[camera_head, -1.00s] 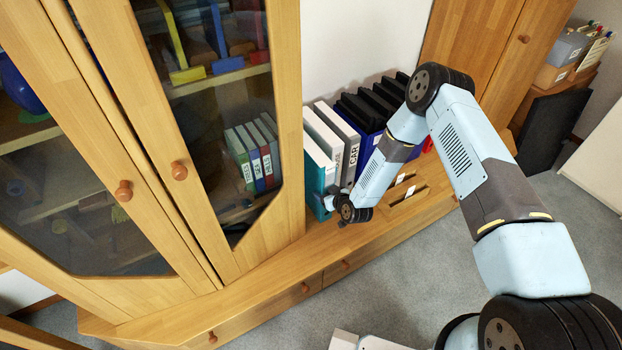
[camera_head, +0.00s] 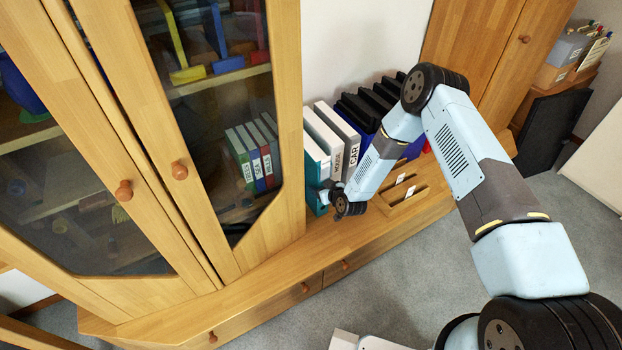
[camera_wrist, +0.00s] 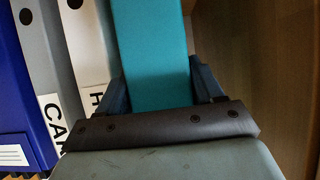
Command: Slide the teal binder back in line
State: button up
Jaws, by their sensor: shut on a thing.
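The teal binder (camera_head: 316,170) stands upright at the left end of the binder row, against the cabinet side. It also shows in the wrist view (camera_wrist: 150,55) as a teal spine running away from the camera. My gripper (camera_head: 325,192) is at its front, low down. In the wrist view my gripper (camera_wrist: 160,95) has a dark finger on each side of the spine and is shut on the binder. The white binder marked HOUSE (camera_head: 323,135) and the grey binder marked CAR (camera_head: 345,130) stand to its right. My wrist hides part of the row's lower front.
The glass-doored cabinet (camera_head: 290,90) rises directly left of the teal binder. Several blue and black binders (camera_head: 370,105) continue the row to the right. A small tray (camera_head: 405,190) sits on the wooden ledge. The ledge in front (camera_head: 270,255) is clear.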

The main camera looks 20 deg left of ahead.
jog(key=shift+w+a, duration=1.7)
jog(key=shift+a, duration=0.3)
jog(key=o, duration=1.1)
jog(key=shift+o, duration=0.2)
jog(key=v, duration=0.8)
